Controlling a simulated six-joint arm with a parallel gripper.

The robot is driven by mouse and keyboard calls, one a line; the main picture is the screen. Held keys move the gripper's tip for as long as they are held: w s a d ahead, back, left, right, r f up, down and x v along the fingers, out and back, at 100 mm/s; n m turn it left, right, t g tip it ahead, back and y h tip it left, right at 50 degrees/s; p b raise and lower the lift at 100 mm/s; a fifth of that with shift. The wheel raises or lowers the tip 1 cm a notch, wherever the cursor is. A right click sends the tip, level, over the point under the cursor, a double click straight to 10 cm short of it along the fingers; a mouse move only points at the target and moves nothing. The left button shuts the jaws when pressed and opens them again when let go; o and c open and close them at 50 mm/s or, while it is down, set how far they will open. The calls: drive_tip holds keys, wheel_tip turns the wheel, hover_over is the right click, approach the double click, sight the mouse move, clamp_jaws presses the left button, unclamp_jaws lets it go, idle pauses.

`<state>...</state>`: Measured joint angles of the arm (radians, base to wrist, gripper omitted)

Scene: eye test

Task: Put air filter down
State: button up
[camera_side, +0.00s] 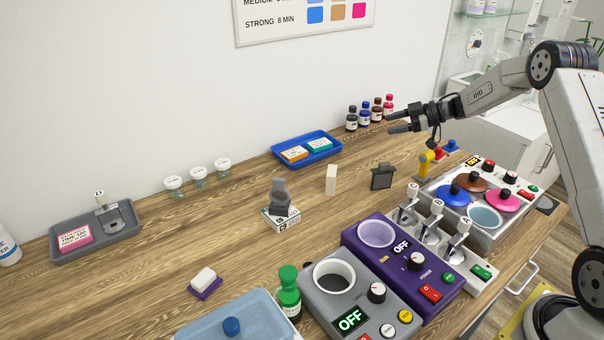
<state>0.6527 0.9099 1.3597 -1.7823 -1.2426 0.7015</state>
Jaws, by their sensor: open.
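My gripper (393,122) is open and empty, raised above the back right of the table with its fingers pointing left. I cannot tell for sure which thing is the air filter. A dark grey, flat cartridge-like piece (383,177) stands upright on the wooden table (140,275), below my gripper and apart from it. A small cream block (331,180) stands upright to the left of that piece. Nothing is between my fingers.
A purple device (376,236) and a grey device (333,274), both reading OFF, stand at the front. A blue tray (307,161) with two boxes and several dark bottles (364,115) stand behind. A pot station (483,212) is at right.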

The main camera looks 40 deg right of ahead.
drive_tip(key=a+r+m+t+h, duration=0.3)
drive_tip(key=a+r+m+h, duration=0.1)
drive_tip(key=a+m+h, duration=0.4)
drive_tip(key=s+a+f+m+g, duration=0.1)
drive_tip(key=s+a+f+g, duration=0.1)
drive_tip(key=s, duration=0.7)
drive_tip(key=s+a+f+m+g+h, duration=0.1)
drive_tip(key=s+a+f+g, duration=0.2)
drive_tip(key=s+a, duration=0.4)
drive_tip(key=s+a+f+m+g, duration=0.1)
drive_tip(key=s+a+g, duration=0.3)
drive_tip(key=s, duration=0.7)
drive_tip(key=shift+a+f+m+g+h, duration=0.2)
drive_tip(key=shift+f+g, duration=0.1)
drive_tip(key=shift+f, duration=0.1)
drive_tip(key=shift+a+f+m+g+h, duration=0.1)
drive_tip(key=shift+f+g+h, duration=0.1)
drive_tip(key=shift+f+g, duration=0.15)
